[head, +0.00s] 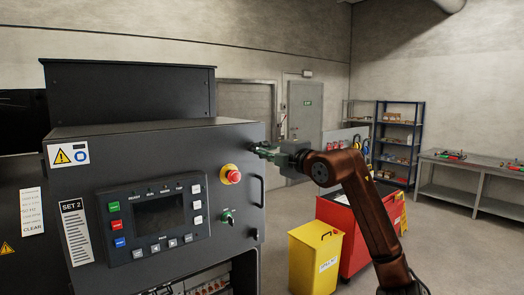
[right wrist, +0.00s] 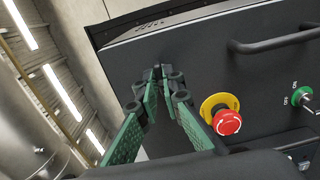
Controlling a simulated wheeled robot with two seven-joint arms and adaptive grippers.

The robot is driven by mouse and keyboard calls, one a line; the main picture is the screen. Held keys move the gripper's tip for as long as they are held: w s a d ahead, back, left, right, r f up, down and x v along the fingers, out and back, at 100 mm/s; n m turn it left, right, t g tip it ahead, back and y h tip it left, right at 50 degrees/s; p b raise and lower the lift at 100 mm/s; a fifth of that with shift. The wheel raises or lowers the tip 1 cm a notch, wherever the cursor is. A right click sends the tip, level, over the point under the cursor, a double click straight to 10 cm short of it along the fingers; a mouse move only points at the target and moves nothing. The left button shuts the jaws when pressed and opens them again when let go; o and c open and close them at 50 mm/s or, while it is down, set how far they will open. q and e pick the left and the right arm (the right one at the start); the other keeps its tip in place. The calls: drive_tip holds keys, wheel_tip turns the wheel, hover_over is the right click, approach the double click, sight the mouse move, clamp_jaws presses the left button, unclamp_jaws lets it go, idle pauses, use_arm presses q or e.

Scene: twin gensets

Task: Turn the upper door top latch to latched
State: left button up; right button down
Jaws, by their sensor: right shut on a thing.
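The upper door (head: 150,165) is the dark front panel of the cabinet, with a screen, buttons and a "SET 2" label; it also shows in the right wrist view (right wrist: 190,60). My right gripper (head: 264,151) reaches in from the right to the door's upper right corner. In the right wrist view its green-padded fingers (right wrist: 158,74) are close together at the tips, against the panel near its top edge. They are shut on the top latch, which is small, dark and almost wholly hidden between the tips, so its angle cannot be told. My left gripper is not in view.
A red emergency stop (head: 231,174) on a yellow collar, a key switch (head: 228,216) and a black door handle (head: 262,191) lie below the gripper. A yellow bin (head: 314,262) and a red cart (head: 340,225) stand to the right. Open floor lies beyond.

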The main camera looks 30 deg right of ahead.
drive_tip(key=c, duration=1.9)
unclamp_jaws()
drive_tip(key=s, duration=0.8)
drive_tip(key=s+d, duration=0.1)
drive_tip(key=s, duration=0.3)
drive_tip(key=shift+w+a+f, duration=0.1)
